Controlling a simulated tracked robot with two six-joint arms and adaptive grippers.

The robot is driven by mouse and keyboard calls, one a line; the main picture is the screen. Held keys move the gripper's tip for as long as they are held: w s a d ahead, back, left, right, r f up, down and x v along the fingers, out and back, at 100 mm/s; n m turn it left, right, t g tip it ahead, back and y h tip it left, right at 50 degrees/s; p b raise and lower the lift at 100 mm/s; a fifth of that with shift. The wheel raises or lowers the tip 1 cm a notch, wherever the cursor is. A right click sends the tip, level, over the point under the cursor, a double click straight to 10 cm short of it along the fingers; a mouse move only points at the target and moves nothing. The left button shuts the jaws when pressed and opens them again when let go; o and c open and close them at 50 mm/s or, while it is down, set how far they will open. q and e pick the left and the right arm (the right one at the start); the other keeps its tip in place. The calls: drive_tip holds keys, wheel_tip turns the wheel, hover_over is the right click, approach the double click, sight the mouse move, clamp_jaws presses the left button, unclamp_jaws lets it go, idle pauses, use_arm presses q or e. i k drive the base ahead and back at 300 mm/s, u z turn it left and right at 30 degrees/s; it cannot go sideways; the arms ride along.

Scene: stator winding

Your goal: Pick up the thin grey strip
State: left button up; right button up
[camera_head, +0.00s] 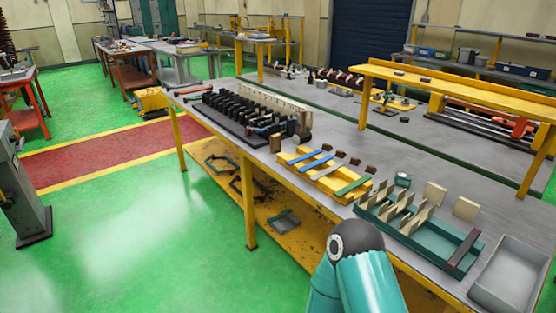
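A thin grey strip (326,170) lies across a yellow rack (298,170) on the grey workbench. It sits between a blue strip (316,160) and a green strip (353,187) on the same rack. Another blue strip lies at the rack's far end. Neither of my grippers shows in the head view. A teal link of one of my arms rises from the bottom edge, in front of the bench's near edge, apart from the strip.
A teal holder (405,240) with several upright pale plates stands to the right of the rack. A grey tray (508,277) is at the far right. Small brown blocks (341,158) lie behind the rack. A row of black parts (240,118) stands farther left.

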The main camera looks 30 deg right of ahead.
sight(325, 171)
drive_tip(key=z, duration=0.25)
drive_tip(key=i, duration=1.3)
drive_tip(key=z, duration=0.75)
drive_tip(key=k, duration=0.65)
drive_tip(key=z, duration=0.15)
drive_tip(key=i, duration=0.7)
drive_tip(key=u, duration=0.1)
